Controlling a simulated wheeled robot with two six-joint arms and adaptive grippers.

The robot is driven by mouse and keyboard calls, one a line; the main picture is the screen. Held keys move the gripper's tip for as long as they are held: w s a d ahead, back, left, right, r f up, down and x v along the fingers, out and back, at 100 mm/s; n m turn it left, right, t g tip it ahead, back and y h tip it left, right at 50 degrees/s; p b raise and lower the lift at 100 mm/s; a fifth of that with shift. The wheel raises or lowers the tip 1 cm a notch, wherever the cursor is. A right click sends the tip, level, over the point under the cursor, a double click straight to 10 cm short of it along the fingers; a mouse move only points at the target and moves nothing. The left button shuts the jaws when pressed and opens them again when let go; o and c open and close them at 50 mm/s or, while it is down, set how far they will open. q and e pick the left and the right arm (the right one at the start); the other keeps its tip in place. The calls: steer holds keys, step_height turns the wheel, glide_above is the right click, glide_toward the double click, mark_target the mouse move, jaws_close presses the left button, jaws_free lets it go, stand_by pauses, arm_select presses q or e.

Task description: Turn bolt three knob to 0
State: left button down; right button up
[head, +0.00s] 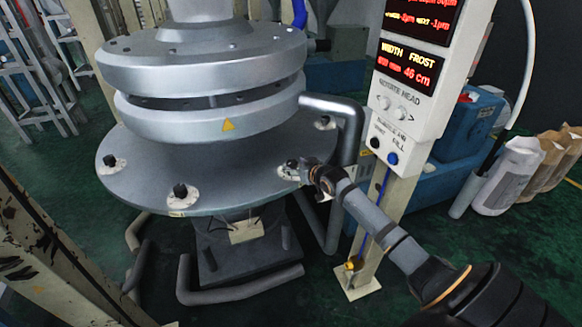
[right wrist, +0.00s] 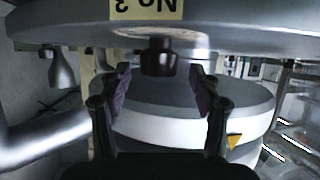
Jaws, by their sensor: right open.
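The bolt three knob (right wrist: 158,57) is a dark knob under the upside-down "No 3" label (right wrist: 146,8) in the right wrist view. My right gripper (right wrist: 158,88) is open, with one finger to each side of the knob in that picture; I cannot tell whether either touches it. In the head view my right gripper (head: 308,172) is at the right edge of the round grey flange (head: 235,172), and it largely hides the knob there. My left gripper is not in view.
A bent grey pipe (head: 350,125) rises close behind my gripper. A control post (head: 415,80) with red displays stands to the right.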

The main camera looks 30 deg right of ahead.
mark_target(290, 166)
steer(key=shift+x, duration=1.5)
steer(key=shift+s, duration=0.1)
steer(key=c, duration=1.2)
steer(key=shift+r+p, duration=0.2)
steer(key=shift+p, duration=0.25)
steer(key=m+h+p, duration=0.2)
steer(key=p, duration=0.2)
steer(key=shift+a+r+h+p, duration=0.1)
steer(key=shift+h+p, duration=0.2)
steer(key=shift+f+m+g+h, duration=0.2)
steer(key=shift+m+g+h, duration=0.25)
steer(key=shift+m, duration=0.25)
steer(key=m+g+h+b, duration=0.1)
steer(key=m+h+b, duration=0.1)
steer(key=b, duration=0.1)
steer(key=m+g+h+b, duration=0.1)
steer(key=m+h+b, duration=0.1)
steer(key=b, duration=0.1)
steer(key=m+g+h+b, duration=0.1)
steer(key=m+h+b, duration=0.1)
steer(key=b, duration=0.2)
steer(key=shift+f+g, duration=0.25)
steer(key=shift+f, duration=0.05)
steer(key=shift+r+m+g+h+b, duration=0.2)
steer(key=shift+m+g+h+b, duration=0.25)
steer(key=shift+g+b, duration=0.35)
